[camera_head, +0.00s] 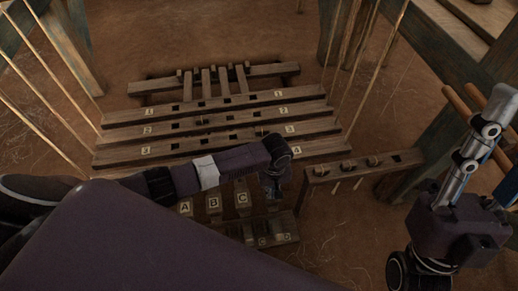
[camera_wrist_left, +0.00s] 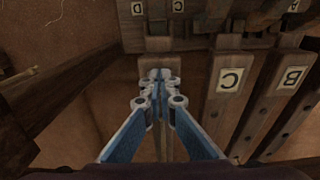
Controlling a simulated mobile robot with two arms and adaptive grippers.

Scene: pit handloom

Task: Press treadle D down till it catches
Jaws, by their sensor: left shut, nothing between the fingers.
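My left gripper (camera_head: 273,191) points down over the right end of the treadle row, shut and empty. In the left wrist view its fingertips (camera_wrist_left: 160,76) are together above treadle D (camera_wrist_left: 152,62), which they largely cover; I cannot tell whether they touch it. A "D" plate (camera_wrist_left: 137,8) shows on the rail beyond. Treadle C (camera_wrist_left: 230,80) lies just right of the fingers. In the head view, my wrist and gripper hide treadle D's lettered end. My right gripper (camera_head: 468,165) is raised at the right, seen side-on; its opening is unclear.
Treadles A (camera_head: 186,208) and B (camera_head: 213,204) lie left of C. Numbered wooden bars (camera_head: 225,119) cross behind my left arm. A slotted wooden rail (camera_head: 365,165) stands right of the treadles. Cords and posts flank the loom. Bare earth floor lies at the lower right.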

